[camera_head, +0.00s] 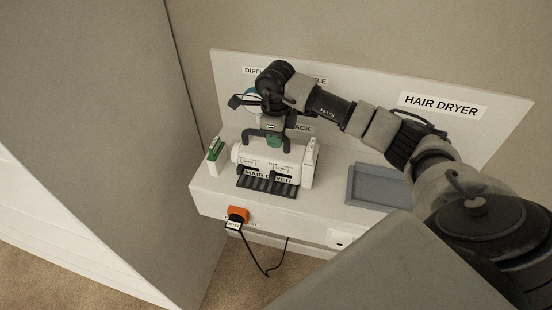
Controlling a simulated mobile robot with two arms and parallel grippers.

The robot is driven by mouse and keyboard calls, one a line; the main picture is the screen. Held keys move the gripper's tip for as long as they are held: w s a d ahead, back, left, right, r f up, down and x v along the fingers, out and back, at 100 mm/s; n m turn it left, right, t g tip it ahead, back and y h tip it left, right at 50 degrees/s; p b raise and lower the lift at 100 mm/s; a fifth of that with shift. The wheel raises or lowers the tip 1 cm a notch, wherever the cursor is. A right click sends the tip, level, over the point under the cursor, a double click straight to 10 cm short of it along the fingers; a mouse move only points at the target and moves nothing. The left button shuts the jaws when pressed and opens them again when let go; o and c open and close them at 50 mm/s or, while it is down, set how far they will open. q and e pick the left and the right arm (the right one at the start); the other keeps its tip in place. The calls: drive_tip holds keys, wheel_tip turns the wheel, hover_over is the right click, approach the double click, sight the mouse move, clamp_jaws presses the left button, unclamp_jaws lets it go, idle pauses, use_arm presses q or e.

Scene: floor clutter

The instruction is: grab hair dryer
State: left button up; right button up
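A white rack (242,157) with a "HAIR DRYER" label and a dark slatted front stands on the left part of a white shelf. My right gripper (267,144) is directly above it, pointing down, with its two dark fingers spread apart. A small green piece (273,141) shows between the fingers at the rack's top; it may be part of the hair dryer, but the gripper and arm hide most of this spot. I cannot tell whether the fingers touch it. My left gripper is out of view.
A blue-grey tray (374,187) sits right of the rack, under a "HAIR DRYER" sign (442,106) on the backboard. A green-and-white item (215,150) stands left of the rack. An orange plug (237,214) with a black cord is on the shelf front. A grey panel (95,120) bounds the left.

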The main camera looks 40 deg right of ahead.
clamp_jaws()
drive_tip(key=shift+r, duration=0.1)
idle(0.9)
